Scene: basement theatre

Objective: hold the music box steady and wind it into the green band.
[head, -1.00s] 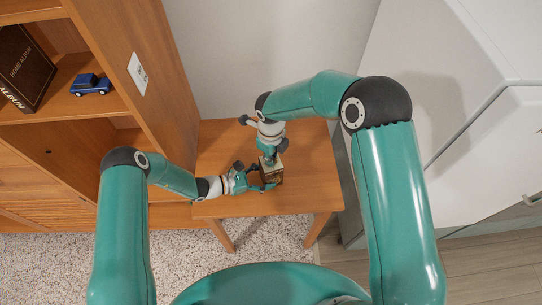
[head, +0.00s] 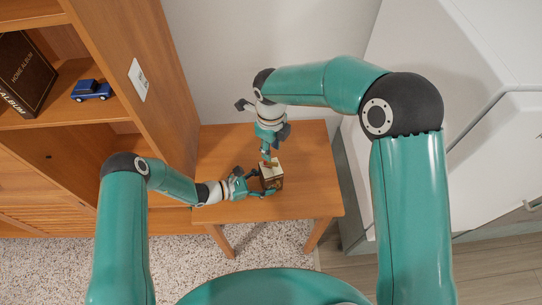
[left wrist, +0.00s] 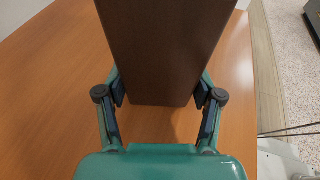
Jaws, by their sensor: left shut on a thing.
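The music box (head: 272,180) is a small dark box with a pale top, standing on the wooden table. In the left wrist view its plain brown side (left wrist: 160,60) fills the space between the finger pads. My left gripper (head: 263,184) is shut on the box from the left, with a pad on each side. My right gripper (head: 268,158) points down at the top of the box from behind. Its fingertips are small here and I cannot tell whether they are open or touching a key. The green band cannot be made out.
The wooden table (head: 315,180) has free room right of the box. A wooden shelf unit (head: 130,50) stands at the left, with a blue toy car (head: 91,90) and a dark album (head: 25,70). A white cabinet (head: 450,120) stands at the right.

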